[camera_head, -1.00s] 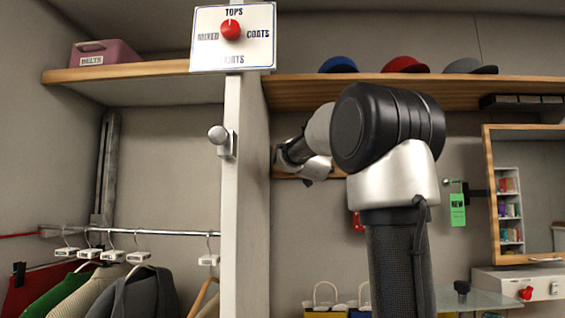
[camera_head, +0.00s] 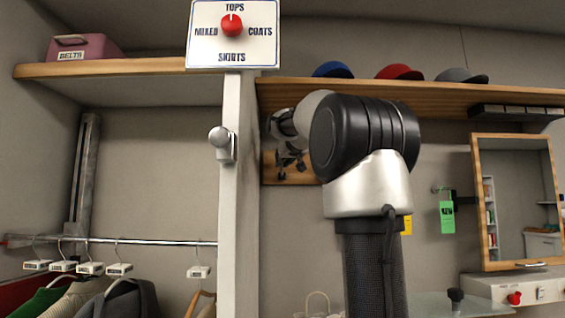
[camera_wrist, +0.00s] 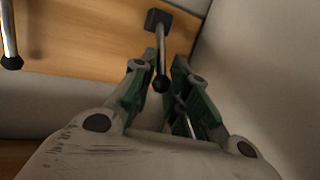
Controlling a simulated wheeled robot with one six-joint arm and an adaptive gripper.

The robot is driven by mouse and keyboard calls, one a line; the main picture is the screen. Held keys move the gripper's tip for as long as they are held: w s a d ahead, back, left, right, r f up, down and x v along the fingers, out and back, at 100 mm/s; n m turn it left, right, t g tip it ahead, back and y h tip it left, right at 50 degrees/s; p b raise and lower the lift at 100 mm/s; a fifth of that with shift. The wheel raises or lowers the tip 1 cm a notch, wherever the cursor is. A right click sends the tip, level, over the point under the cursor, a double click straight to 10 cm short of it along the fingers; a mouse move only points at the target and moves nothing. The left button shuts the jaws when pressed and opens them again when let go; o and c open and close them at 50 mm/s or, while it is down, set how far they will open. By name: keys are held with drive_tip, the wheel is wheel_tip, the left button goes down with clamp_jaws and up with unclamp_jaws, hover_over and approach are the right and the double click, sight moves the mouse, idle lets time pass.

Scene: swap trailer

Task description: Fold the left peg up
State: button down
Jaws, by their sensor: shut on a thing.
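The peg board (camera_head: 270,174) is a wooden strip on the back wall, just right of the white post, partly hidden by my arm. My gripper (camera_head: 289,166) is at its left end. In the wrist view, my gripper (camera_wrist: 165,62) has its two green-padded fingers on either side of a peg (camera_wrist: 160,52), shut on it. This peg is metal with a dark square base and a black ball tip, and it sits by the corner with the side wall. It appears to be the left peg. Another peg (camera_wrist: 8,38) shows at the picture's left edge.
The white post (camera_head: 238,190) carries a dial sign (camera_head: 233,54) and a knob (camera_head: 219,137), close left of my gripper. A shelf (camera_head: 430,98) with caps runs above. A green tag (camera_head: 447,216) and a mirror (camera_head: 477,200) are on the right.

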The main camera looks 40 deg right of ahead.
drive_tip(key=shift+w+d+r+m+g+y, duration=0.3)
drive_tip(key=shift+w+r+g+y, duration=0.35)
drive_tip(key=shift+g, duration=0.45)
drive_tip(key=shift+w+d+g, duration=0.15)
drive_tip(key=shift+w+g, duration=0.1)
drive_tip(key=shift+g, duration=0.25)
drive_tip(key=c, duration=1.4)
unclamp_jaws()
drive_tip(key=shift+o, duration=0.2)
drive_tip(key=shift+s+r, duration=0.25)
drive_tip(key=shift+s, duration=0.05)
drive_tip(key=v, duration=1.1)
